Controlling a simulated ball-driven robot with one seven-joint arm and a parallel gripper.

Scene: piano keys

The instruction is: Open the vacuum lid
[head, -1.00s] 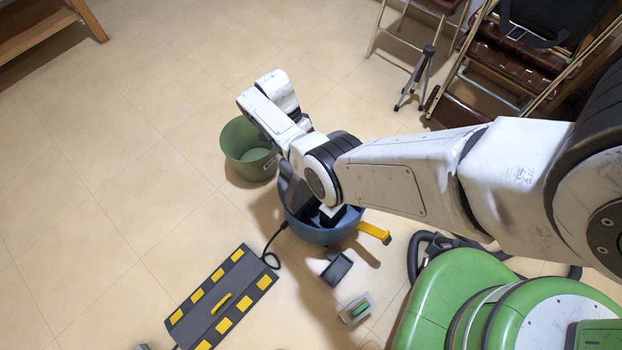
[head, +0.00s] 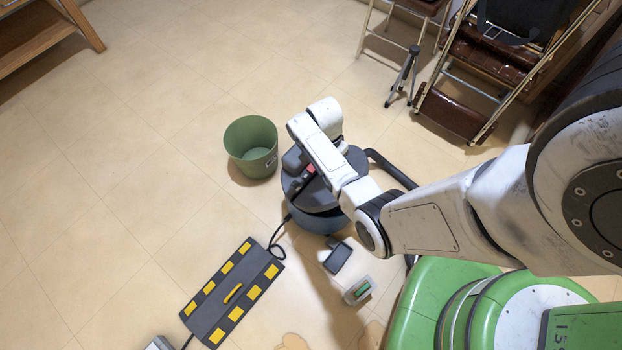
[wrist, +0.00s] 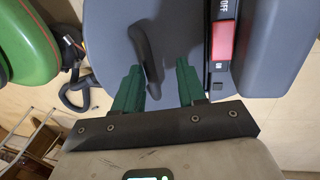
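The vacuum (head: 315,223) is a round blue-grey drum on the floor, partly behind my arm. Its dark grey lid (head: 352,160) lies on top, and it also fills the middle of the wrist view (wrist: 105,28). A dark curved handle (wrist: 146,52) shows on the lid. My gripper (wrist: 159,64) has two green fingers spread apart with nothing pinched between them. In the picture the handle lies between the fingers; I cannot tell whether they touch it or how high they are. A red switch (wrist: 222,40) is right of the fingers. In the head view my fingers are hidden.
A green bucket (head: 251,147) stands left of the vacuum. A black-and-yellow board (head: 233,293) and a small grey-green item (head: 359,290) lie in front. A green machine (head: 440,300) is at lower right. Chairs and a tripod (head: 403,76) stand behind. The left floor is clear.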

